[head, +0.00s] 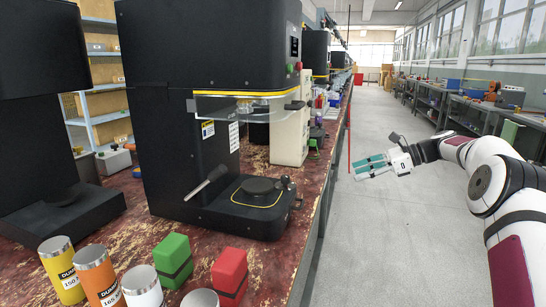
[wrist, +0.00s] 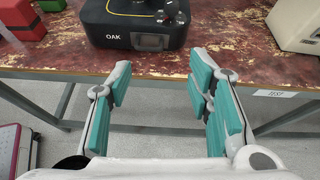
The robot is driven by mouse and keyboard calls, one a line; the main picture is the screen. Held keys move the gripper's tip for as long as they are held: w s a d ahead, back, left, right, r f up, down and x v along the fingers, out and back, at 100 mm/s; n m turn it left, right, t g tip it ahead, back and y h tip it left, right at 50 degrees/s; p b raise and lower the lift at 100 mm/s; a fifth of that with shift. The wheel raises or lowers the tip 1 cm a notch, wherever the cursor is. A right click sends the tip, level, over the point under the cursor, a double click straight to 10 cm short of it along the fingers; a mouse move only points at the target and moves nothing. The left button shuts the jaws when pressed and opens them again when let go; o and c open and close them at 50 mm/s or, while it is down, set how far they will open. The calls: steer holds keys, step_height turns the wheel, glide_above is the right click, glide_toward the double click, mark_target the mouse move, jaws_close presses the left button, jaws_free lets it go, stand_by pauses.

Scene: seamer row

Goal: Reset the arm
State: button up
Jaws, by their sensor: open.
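My gripper (head: 370,167) is open and empty in the head view, stretched out to the left over the aisle, apart from the bench edge. In the wrist view its teal-padded fingers (wrist: 160,95) are spread wide with nothing between them. The arm reaches in from the right side of the head view. Beyond the fingers, the wrist view shows the bench front and the base of a black machine (wrist: 135,22) marked OAK.
The worn red bench (head: 262,272) bears a black seamer (head: 180,110), a green block (head: 173,260), a red block (head: 230,275) and several labelled cylinders, including an orange one (head: 97,275). The grey aisle floor (head: 385,240) is clear. Workbenches (head: 450,112) line the right wall.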

steer(key=s+a+r+n+g+h, duration=0.25)
steer(key=s+a+r+n, duration=0.25)
steer(key=s+a+r, duration=0.3)
steer(key=s+a+r+n+g+h, duration=0.1)
steer(key=s+a+r+n+h, duration=0.15)
steer(key=s, duration=0.65)
steer(key=s+a+r+n+h, duration=0.1)
steer(key=s+a+n+h, duration=0.15)
steer(key=s, duration=0.55)
steer(key=s+d+f+n+h, duration=0.2)
steer(key=s+f+n, duration=0.15)
steer(key=s, duration=0.85)
steer(key=s+d+f+n+h, duration=0.1)
steer(key=s+f+n, duration=0.25)
steer(key=s, duration=0.75)
steer(key=s+d+f+n+h, duration=0.2)
steer(key=s+f+n, duration=0.15)
steer(key=s, duration=0.85)
step_height(320, 180, up, 24)
steer(key=t+p, duration=0.4)
steer(key=p, duration=1.8)
